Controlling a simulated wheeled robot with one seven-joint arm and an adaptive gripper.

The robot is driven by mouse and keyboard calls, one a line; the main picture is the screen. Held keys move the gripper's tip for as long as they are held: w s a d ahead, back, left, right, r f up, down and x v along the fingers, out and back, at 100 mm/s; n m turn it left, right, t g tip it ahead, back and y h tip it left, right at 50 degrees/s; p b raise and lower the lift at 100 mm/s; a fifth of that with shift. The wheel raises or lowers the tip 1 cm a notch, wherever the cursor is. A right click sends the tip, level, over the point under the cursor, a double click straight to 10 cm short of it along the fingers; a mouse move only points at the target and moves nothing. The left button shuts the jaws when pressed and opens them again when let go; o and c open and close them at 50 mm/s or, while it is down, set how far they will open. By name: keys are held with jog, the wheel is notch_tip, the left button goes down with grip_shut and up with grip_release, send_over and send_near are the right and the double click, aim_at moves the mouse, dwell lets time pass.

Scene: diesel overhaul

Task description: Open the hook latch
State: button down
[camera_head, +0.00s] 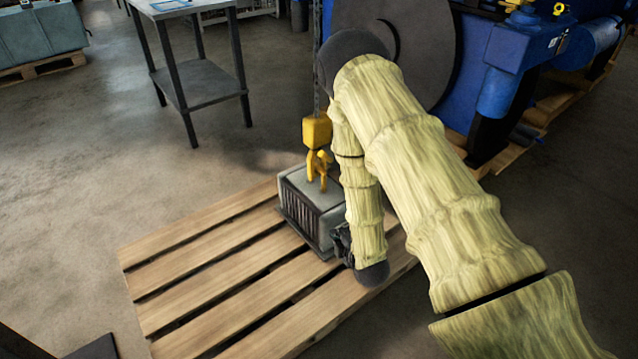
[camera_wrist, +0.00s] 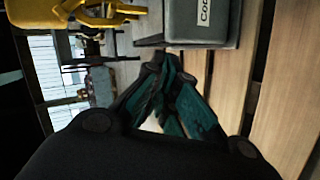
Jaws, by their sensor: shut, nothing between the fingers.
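A yellow hook (camera_head: 318,168) hangs below a yellow hoist block (camera_head: 317,131) on a chain, over a grey box on the pallet. Its tip is close to the box top; I cannot tell whether they touch. The hook's latch is too small to make out. In the wrist view part of the yellow hook assembly (camera_wrist: 85,14) shows sideways at the top left, apart from my fingers. My gripper (camera_wrist: 166,60) has its teal fingers together, shut and empty. In the head view my gripper (camera_head: 342,241) is beside the box's right side, partly hidden by my forearm.
The grey box (camera_head: 303,200) stands on a wooden pallet (camera_head: 215,270); its labelled top part (camera_wrist: 197,18) shows in the wrist view. A dark table (camera_head: 200,90) stands at the back left. A large blue engine (camera_head: 520,65) stands at the right. The left floor is clear.

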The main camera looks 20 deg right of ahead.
jog(key=w+r+n+t+y+b, duration=0.2)
jog(key=w+n+t+b, duration=0.5)
jog(key=w+n+b, duration=0.4)
jog(key=shift+w+a+r+y+b, duration=0.25)
jog(key=shift+w+r+b, duration=0.3)
jog(key=shift+w, duration=0.65)
jog(key=w+d+r+b, duration=0.1)
jog(key=w+r+b, duration=0.3)
jog(key=w, duration=0.6)
jog(key=shift+w+d+b, duration=0.2)
jog(key=shift+w+b, duration=0.15)
jog(key=shift+w, duration=0.05)
